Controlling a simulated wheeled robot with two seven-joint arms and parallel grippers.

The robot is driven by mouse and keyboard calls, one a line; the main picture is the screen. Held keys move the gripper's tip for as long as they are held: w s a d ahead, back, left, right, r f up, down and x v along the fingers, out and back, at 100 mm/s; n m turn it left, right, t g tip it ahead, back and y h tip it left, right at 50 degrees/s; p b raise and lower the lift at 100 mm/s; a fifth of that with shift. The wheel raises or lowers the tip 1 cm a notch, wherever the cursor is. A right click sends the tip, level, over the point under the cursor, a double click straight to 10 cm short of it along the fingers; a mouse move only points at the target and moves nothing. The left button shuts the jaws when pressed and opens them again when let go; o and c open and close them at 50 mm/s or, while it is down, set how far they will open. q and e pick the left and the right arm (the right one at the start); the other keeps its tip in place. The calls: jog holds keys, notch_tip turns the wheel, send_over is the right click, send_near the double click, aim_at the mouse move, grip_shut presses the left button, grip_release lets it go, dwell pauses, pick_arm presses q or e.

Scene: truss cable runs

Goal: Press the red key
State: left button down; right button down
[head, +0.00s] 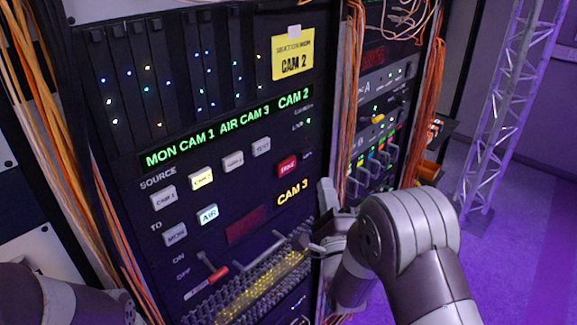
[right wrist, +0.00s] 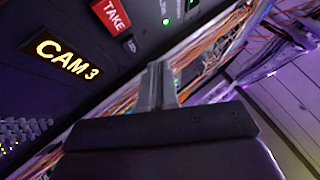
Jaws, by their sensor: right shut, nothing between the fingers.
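The red key (head: 286,166) sits on the dark rack panel in the head view, right of a row of white keys. In the right wrist view the red key (right wrist: 111,15) shows at the top, with the word TAKE on it. My right gripper (head: 325,190) is shut and empty, to the right of and a little below the red key. In the right wrist view its closed fingers (right wrist: 158,72) point up the panel, right of and below the key, apart from it. My left gripper is not in view; part of my left arm shows at the lower left.
White keys, with CAM 2 (head: 201,178) and AIR (head: 208,214) lit, lie left of the red key. A CAM 3 display (head: 292,192) sits below it. A red-handled lever (head: 218,274) sticks out lower down. Orange cables (head: 350,95) hang beside the panel.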

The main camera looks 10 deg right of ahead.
aim_at(294, 157)
jog(key=w+a, duration=0.4)
jog(key=w, duration=0.1)
jog(key=shift+w+a+b, duration=0.2)
jog(key=shift+b, duration=0.15)
dwell(1.7)
jog(key=shift+w+a+b, duration=0.2)
jog(key=shift+w+b, duration=0.05)
jog(key=shift+b, duration=0.35)
